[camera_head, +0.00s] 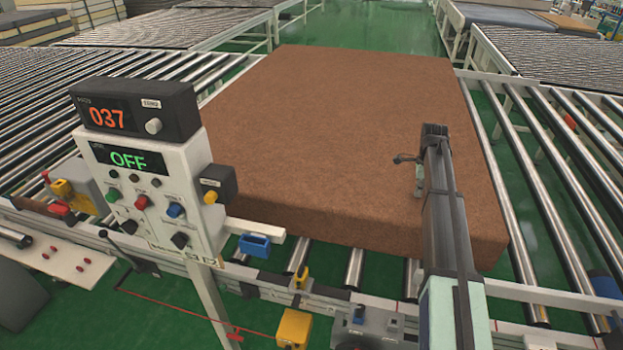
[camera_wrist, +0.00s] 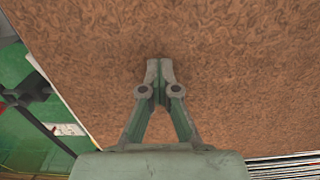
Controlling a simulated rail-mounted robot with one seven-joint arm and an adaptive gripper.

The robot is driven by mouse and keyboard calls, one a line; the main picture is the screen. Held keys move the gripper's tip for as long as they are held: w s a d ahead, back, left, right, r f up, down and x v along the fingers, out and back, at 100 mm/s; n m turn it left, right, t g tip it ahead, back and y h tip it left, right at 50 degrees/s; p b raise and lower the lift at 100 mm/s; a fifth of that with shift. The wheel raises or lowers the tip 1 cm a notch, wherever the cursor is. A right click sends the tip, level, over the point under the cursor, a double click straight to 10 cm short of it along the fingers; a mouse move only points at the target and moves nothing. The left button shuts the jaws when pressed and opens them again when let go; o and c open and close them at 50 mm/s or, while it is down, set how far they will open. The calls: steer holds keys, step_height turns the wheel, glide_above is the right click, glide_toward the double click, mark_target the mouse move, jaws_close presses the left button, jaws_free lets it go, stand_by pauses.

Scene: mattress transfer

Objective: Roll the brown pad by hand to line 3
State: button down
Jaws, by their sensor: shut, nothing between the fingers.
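The brown pad (camera_head: 340,125) is a large thick slab lying flat on a roller conveyor in the middle of the head view. Its brown surface (camera_wrist: 230,60) fills most of the wrist view. My gripper (camera_head: 410,170) is over the near right part of the pad. In the wrist view the fingertips of my gripper (camera_wrist: 160,68) are together, with nothing between them, against the brown surface. I cannot tell whether they touch it. No line number is readable on the conveyors.
A control box (camera_head: 150,190) on a post stands at the near left, with a display (camera_head: 105,118) reading 037 and a screen reading OFF. Bare rollers lie on the left (camera_head: 50,95) and right (camera_head: 570,150). A yellow block (camera_head: 293,328) sits at the near edge.

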mark_target(499, 209)
steer(key=shift+s+d+f+p, duration=0.15)
steer(key=shift+s+d, duration=0.6)
steer(key=shift+d, duration=3.85)
steer(key=shift+s+d+p, duration=0.2)
steer(key=shift+s+d, duration=0.6)
steer(key=shift+d, duration=3.85)
steer(key=shift+s+d+f+p, duration=0.15)
steer(key=shift+s+d, duration=0.6)
steer(key=shift+d, duration=3.85)
steer(key=shift+r, duration=0.1)
steer(key=shift+a, duration=0.2)
steer(key=shift+r, duration=0.15)
steer(key=shift+w+d+r+p, duration=0.15)
steer(key=shift+r+p, duration=0.25)
steer(key=shift+r, duration=0.05)
steer(key=shift+r+p, duration=1.25)
steer(key=shift+r, duration=1.8)
